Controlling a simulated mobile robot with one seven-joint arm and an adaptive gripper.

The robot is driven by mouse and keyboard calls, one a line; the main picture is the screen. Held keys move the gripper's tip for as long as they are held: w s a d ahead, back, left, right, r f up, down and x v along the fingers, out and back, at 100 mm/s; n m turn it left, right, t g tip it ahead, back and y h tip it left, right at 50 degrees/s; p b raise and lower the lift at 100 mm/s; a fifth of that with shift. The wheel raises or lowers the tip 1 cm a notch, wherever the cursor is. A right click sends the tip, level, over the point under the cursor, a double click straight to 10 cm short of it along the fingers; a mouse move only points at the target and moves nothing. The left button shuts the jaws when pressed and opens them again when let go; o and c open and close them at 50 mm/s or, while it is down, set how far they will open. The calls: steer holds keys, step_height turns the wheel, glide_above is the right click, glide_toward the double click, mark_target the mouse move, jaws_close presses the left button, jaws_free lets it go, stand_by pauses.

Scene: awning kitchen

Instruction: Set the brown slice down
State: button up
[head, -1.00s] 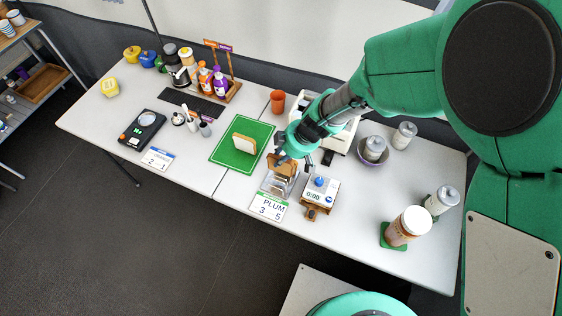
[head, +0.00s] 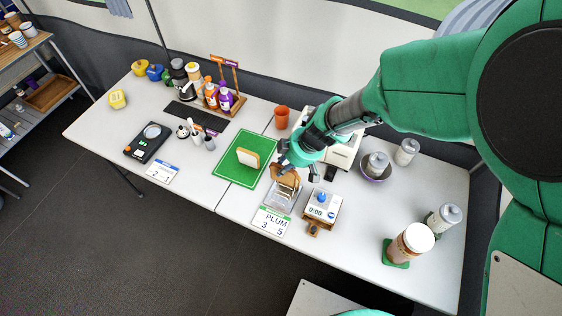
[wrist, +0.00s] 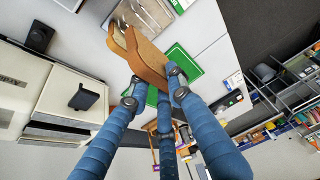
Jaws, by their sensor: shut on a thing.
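In the wrist view the slice (wrist: 149,62) shows tan with a darker brown crust, between the tips of my gripper (wrist: 156,90). The rack shows at the top of the wrist view (wrist: 150,12). I cannot tell whether the held slice touches the rack.
An orange cup (head: 281,117) and a white machine (head: 343,152) stand behind. A capped brown jar (head: 411,243) is at right. Table between board and black scale is mostly clear.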

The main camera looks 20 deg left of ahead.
steer(key=shift+r, duration=0.15)
step_height(320, 180, up, 4)
steer(key=shift+r, duration=0.2)
steer(key=shift+w+a+r, duration=0.15)
steer(key=shift+r, duration=0.05)
steer(key=w+a, duration=1.6)
steer(key=a, duration=0.3)
step_height(320, 180, down, 11)
steer(key=shift+a+r, duration=0.15)
steer(key=w+a+f+b, duration=0.1)
steer(key=w+a, duration=1)
steer(key=shift+w+a+f+b, duration=0.15)
steer(key=shift+a+f+b, duration=0.05)
steer(key=shift+b, duration=0.2)
